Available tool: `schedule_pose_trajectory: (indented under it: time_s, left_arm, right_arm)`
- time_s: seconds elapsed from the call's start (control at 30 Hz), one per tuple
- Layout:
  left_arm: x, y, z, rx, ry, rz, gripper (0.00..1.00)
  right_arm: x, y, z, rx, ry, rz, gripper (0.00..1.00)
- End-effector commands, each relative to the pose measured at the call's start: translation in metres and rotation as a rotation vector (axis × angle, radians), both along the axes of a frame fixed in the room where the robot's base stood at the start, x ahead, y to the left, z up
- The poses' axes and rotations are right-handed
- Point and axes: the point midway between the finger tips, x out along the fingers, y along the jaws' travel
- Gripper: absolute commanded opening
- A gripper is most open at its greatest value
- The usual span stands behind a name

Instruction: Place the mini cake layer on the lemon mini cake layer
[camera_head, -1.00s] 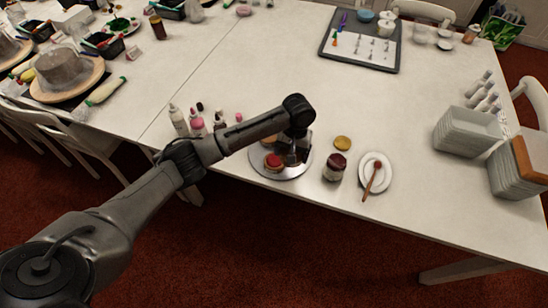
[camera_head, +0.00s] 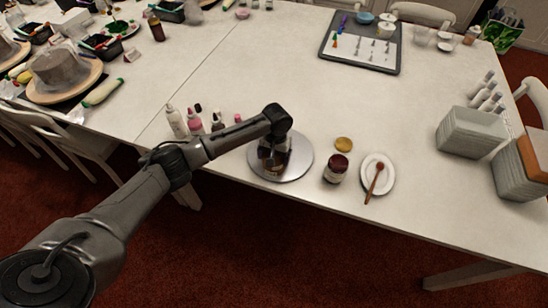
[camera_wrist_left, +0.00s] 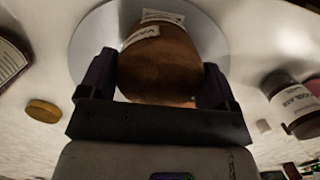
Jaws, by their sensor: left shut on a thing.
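My left gripper (camera_head: 273,154) is over the cake turntable (camera_head: 303,158), a round silver plate near the table's front edge. In the left wrist view its fingers (camera_wrist_left: 158,80) are shut on the sides of a round brown mini cake layer (camera_wrist_left: 160,62). A white label, too tilted to read fully, shows at this layer's far edge, and a second white label shows just beyond it. In the head view the gripper covers most of the cake. I cannot make out the lemon mini cake layer separately, or whether the held layer touches anything below. My right gripper is not in view.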

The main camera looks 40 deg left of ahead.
Motion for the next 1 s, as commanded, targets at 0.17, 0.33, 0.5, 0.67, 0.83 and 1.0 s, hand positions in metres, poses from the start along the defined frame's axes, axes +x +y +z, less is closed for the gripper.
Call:
schedule_pose_trajectory:
  time_s: [0.17,0.33,0.5,0.67,0.83,1.0]
  left_arm:
    - [0.000,0.000,0.000,-0.001,-0.001,0.000,0.60]
    - [0.000,0.000,-0.001,-0.001,0.000,0.001,0.60]
    - [0.000,0.000,-0.003,0.000,-0.001,0.001,0.94]
    - [0.000,0.000,-0.003,0.000,-0.001,0.001,1.00]
    - [0.001,0.000,-0.002,0.000,-0.002,0.000,1.00]
    - [0.004,0.000,0.018,-0.001,-0.005,0.000,1.00]
  right_arm:
    - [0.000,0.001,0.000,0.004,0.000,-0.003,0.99]
    - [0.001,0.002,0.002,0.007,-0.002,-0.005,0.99]
    - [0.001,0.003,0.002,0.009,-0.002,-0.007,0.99]
    - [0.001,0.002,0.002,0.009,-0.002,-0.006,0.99]
    - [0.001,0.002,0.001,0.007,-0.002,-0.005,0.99]
    - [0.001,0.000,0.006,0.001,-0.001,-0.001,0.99]
